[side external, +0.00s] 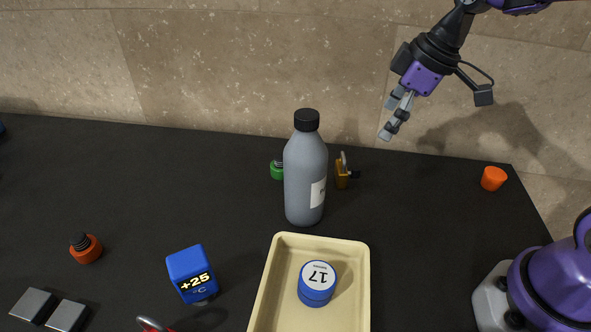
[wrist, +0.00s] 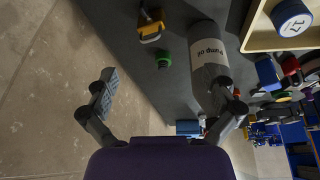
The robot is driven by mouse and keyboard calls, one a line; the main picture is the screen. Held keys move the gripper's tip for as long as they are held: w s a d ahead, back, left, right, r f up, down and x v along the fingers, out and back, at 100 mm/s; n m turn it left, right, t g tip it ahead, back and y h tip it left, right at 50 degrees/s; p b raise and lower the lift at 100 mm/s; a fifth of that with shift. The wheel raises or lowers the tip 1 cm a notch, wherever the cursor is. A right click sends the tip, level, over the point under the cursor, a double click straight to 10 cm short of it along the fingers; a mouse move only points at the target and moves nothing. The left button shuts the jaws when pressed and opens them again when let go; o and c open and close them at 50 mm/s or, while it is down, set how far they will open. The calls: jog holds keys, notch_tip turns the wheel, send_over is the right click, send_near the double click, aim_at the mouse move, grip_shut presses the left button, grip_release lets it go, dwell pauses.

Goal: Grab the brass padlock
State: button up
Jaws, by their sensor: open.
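The brass padlock (side external: 342,179) is on the black table near its back edge, just right of the grey bottle in the side view. Its shackle points up, and a small dark part shows at its right. In the wrist view the padlock (wrist: 150,33) is near the top, left of centre, beyond my fingertips. My gripper (side external: 391,118) is above and to the right of the padlock in the side view, well clear of it. In the wrist view my gripper (wrist: 165,82) has its fingers wide apart with nothing between them.
The tall grey bottle (side external: 306,185) stands beside the padlock. A green knob (side external: 277,170) is partly behind the bottle; it shows whole in the wrist view (wrist: 164,59). A cream tray (side external: 364,285) holds a blue round container (side external: 317,287). An orange cup (side external: 493,178) stands far right.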

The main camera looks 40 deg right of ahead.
aim_at(344, 169)
jog(key=w+f+n, duration=0.1)
jog(key=w+f, duration=0.1)
jog(key=f, duration=0.1)
jog(key=w+f+n+y, duration=0.1)
jog(key=w+f, duration=0.1)
jog(key=f, duration=0.1)
jog(key=w+f+n+g, duration=0.1)
jog(key=w+f+n, duration=0.1)
jog(key=f, duration=0.1)
jog(key=shift+f+y, duration=0.25)
jog(key=shift+y, duration=0.05)
jog(key=x, duration=0.5)
jog(key=shift+s+a+f, duration=0.2)
jog(key=shift+s+f, duration=0.05)
jog(key=shift+f, duration=0.1)
jog(key=c, duration=1.4)
